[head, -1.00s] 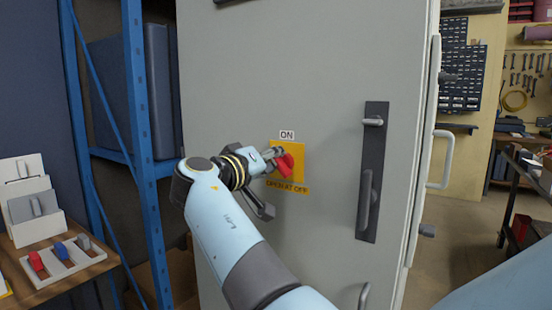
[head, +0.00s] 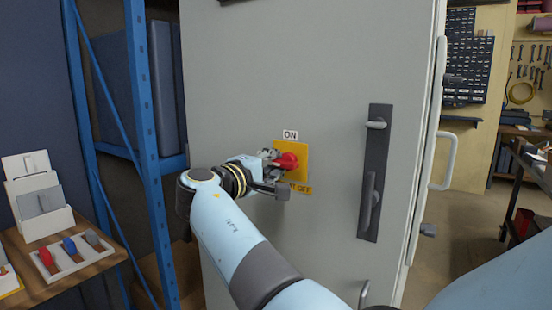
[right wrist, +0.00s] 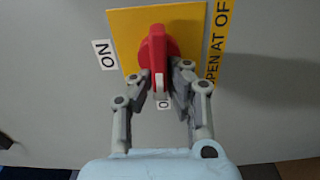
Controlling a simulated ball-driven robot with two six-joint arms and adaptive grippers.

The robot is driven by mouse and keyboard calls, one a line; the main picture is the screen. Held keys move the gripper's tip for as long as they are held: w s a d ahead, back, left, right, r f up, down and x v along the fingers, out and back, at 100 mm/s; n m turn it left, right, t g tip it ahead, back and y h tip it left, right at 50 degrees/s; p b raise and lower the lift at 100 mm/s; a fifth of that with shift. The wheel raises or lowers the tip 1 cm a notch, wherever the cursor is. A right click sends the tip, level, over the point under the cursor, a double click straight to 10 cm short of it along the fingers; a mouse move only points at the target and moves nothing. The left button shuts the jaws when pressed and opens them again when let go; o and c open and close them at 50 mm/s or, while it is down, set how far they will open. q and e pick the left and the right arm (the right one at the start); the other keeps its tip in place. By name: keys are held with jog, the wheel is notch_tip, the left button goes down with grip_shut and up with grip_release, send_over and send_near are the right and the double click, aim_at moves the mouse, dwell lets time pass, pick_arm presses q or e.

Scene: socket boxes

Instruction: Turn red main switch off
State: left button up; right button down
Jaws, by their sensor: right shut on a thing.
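The red main switch (head: 289,160) sits on a yellow plate (head: 303,150) on the grey cabinet door. An ON label (head: 290,134) is above the plate. In the right wrist view, the red switch handle (right wrist: 157,45) lies between the fingers of my right gripper (right wrist: 160,85), which is shut on it. The handle's white-marked end is beside a small label reading O (right wrist: 163,104), while the ON label is off to the side. In the head view, my right gripper (head: 272,170) reaches the switch from the left and hides part of the plate's lower text. My left gripper is not in view.
The cabinet (head: 230,80) has a black door handle (head: 374,175) right of the switch. A blue shelf frame (head: 150,150) stands left. A wooden table (head: 95,262) at lower left holds a tray with red, blue and grey pieces. Open floor shows at right.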

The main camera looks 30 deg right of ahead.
jog(key=shift+f+n, duration=0.1)
jog(key=shift+n, duration=0.3)
jog(key=c, duration=1.3)
grip_release()
jog(key=shift+a, duration=0.1)
jog(key=shift+c, duration=0.2)
